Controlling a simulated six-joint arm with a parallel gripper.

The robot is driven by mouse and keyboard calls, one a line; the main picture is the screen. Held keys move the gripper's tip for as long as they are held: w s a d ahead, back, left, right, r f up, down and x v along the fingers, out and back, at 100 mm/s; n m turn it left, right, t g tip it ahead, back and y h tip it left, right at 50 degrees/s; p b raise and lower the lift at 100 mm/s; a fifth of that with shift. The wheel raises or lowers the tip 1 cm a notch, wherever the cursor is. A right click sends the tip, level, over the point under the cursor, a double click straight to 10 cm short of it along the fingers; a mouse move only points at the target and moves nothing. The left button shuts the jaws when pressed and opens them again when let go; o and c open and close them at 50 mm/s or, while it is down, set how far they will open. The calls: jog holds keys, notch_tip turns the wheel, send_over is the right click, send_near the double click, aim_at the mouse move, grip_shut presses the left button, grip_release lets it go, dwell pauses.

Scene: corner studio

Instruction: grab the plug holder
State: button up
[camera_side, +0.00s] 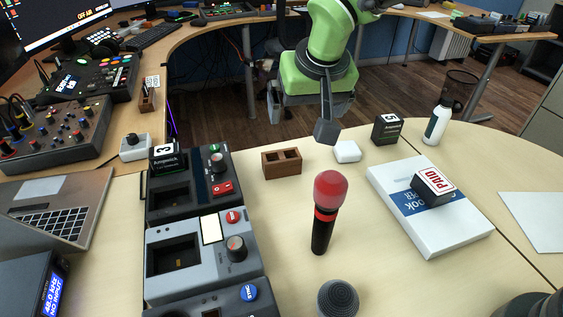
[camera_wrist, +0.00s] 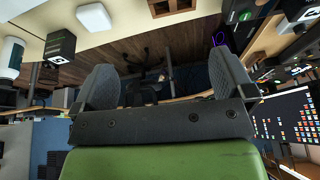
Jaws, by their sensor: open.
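A small brown wooden block with two square openings (camera_side: 281,162), which looks like the plug holder, sits on the light table just right of the dark machine modules. Its openings look empty. In the wrist view a brown block (camera_wrist: 172,7) is cut off at the top edge. My gripper (camera_side: 327,132) hangs to the right of the block and above the table, apart from it. In the wrist view my gripper (camera_wrist: 162,66) has its two dark fingers wide apart with nothing between them.
A white rounded case (camera_side: 347,151) and a dark box marked 5 (camera_side: 387,129) stand right of the block. A red-topped microphone (camera_side: 325,212) stands in front. Device modules (camera_side: 188,183) lie left. A white box (camera_side: 428,205) bears a PAID block (camera_side: 433,187). A bottle (camera_side: 437,122) stands behind.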

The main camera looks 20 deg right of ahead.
send_near(284, 161)
jog(key=shift+x, duration=4.85)
jog(key=shift+c, duration=0.5)
jog(key=c, duration=0.7)
